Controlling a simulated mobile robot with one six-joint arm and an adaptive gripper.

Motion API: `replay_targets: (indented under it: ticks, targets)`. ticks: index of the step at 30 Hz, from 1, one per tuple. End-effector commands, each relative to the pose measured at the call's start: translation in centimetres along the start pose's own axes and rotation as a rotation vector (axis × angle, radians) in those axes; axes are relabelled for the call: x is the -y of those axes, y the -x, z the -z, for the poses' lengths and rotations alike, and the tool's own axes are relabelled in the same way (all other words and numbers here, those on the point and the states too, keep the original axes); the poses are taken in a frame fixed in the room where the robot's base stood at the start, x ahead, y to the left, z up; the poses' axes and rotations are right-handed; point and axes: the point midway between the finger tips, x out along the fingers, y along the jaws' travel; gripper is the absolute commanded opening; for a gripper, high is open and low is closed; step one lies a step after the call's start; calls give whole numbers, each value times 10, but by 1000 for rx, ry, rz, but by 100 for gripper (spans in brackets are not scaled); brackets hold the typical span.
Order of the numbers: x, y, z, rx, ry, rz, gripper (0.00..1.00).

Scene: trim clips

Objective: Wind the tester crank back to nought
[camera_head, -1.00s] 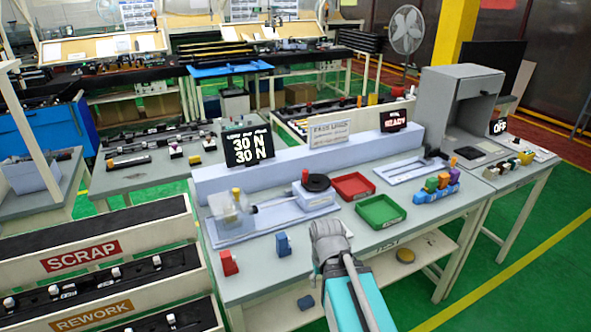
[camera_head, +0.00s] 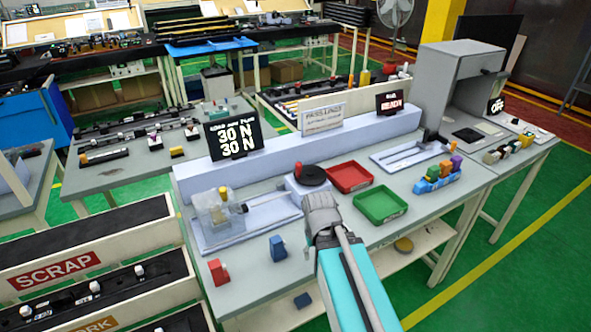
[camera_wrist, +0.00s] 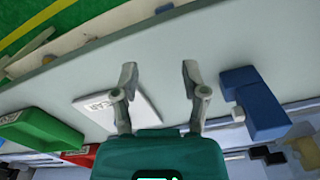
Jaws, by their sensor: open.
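The tester stands on the grey workbench, with a clear housing (camera_head: 213,209) at its left end and a rod running right to a pale block. On that block is a round black disc (camera_head: 312,175) with a red knob (camera_head: 298,170), which looks like the crank. A dark display (camera_head: 234,139) behind reads 30 N on two lines. My gripper (camera_head: 322,205) is over the bench in front of the disc, apart from it. In the wrist view my gripper (camera_wrist: 158,80) has its fingers spread with nothing between them.
A red tray (camera_head: 349,178) and a green tray (camera_head: 381,206) lie right of the disc. A blue block (camera_head: 277,248) and a red block (camera_head: 218,272) stand near the front edge. The front middle of the bench is mostly clear.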

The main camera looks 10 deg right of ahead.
Motion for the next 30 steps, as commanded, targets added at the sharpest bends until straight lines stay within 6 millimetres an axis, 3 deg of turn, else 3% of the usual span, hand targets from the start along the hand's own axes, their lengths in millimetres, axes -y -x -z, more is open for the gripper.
replay_targets:
  ticks: [4,6,14,20,30]
  targets:
    - [0,0,0,0,0,0,57]
    - [0,0,0,0,0,0,67]
    - [0,14,16,0,-50,0,67]
    - [-7,43,52,0,-182,0,67]
    - [-6,110,138,0,-521,1,67]
